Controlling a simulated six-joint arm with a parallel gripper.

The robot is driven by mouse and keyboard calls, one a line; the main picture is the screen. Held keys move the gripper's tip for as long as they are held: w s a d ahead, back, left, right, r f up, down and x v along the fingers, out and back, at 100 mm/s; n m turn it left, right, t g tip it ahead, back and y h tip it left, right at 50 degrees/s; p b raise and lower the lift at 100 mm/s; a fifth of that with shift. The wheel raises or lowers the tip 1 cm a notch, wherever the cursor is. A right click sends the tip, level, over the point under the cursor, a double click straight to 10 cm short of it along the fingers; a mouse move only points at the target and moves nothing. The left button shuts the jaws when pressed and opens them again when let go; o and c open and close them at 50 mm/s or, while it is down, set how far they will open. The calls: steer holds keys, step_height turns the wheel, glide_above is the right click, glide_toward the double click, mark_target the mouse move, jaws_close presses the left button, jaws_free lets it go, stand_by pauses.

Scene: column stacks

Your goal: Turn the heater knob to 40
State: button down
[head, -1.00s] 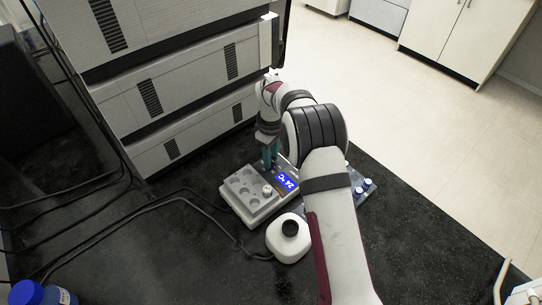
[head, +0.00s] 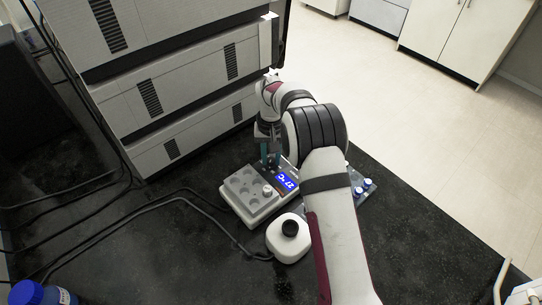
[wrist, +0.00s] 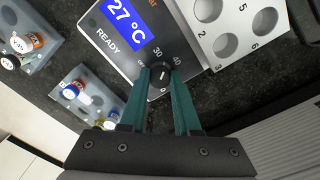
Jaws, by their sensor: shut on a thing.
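The heater (head: 262,212) is a grey block with round wells and a lit blue display (head: 287,181) reading 27 °C. In the wrist view the display (wrist: 126,22) also reads 27 °C, with "READY" printed beside it. The dark round knob (wrist: 160,77) sits below the display, with 30 and 40 printed around its upper edge. Its white mark points up and slightly right, near 30. My gripper (wrist: 160,82) has its two teal fingers shut on the knob's sides. In the head view my gripper (head: 270,160) reaches down at the heater's far end; the knob is hidden there.
A white device with a black top (head: 289,232) stands in front of the heater. Racks with capped vials (wrist: 80,95) lie beside it. Tall instruments (head: 190,100) rise close behind my gripper. Cables (head: 130,215) cross the left bench; a blue bottle (head: 28,292) stands front left.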

mark_target(271, 159)
steer(key=m, duration=0.6)
steer(key=shift+m, duration=0.4)
stand_by(0.4)
steer(key=c, duration=0.6)
jaws_free()
steer(key=shift+r, duration=0.1)
step_height(271, 159, up, 16)
steer(key=shift+f, duration=0.2)
